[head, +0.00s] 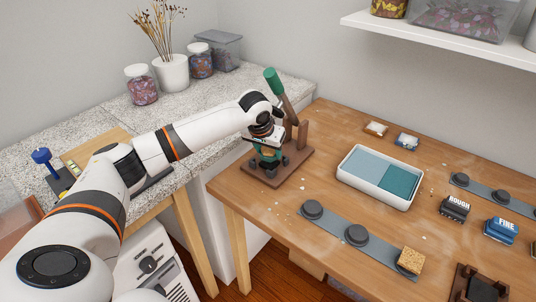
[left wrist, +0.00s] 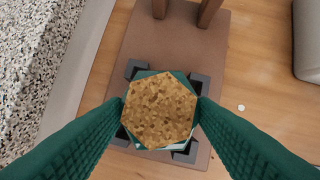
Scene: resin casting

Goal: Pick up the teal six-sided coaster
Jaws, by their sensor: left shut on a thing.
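My left gripper (head: 267,157) reaches down over a brown press stand (head: 296,166) at the near left of the wooden table. In the left wrist view, its two green fingers (left wrist: 160,104) are shut on the sides of a six-sided piece. Its upper face is speckled brown cork (left wrist: 158,112), and the teal coaster (left wrist: 147,74) shows as a rim around and under it. Dark grey corner blocks (left wrist: 134,68) stand around it on the stand's base. A pale edge shows below the piece; whether it touches the base is hidden. My right gripper is not in view.
The press has a green-handled lever (head: 272,81) and brown posts close behind my gripper. A white tray (head: 347,181) with blue and teal parts sits to the right. A grey strip (head: 335,228) with dark round pads and a cork-coloured block (head: 410,261) lie nearer.

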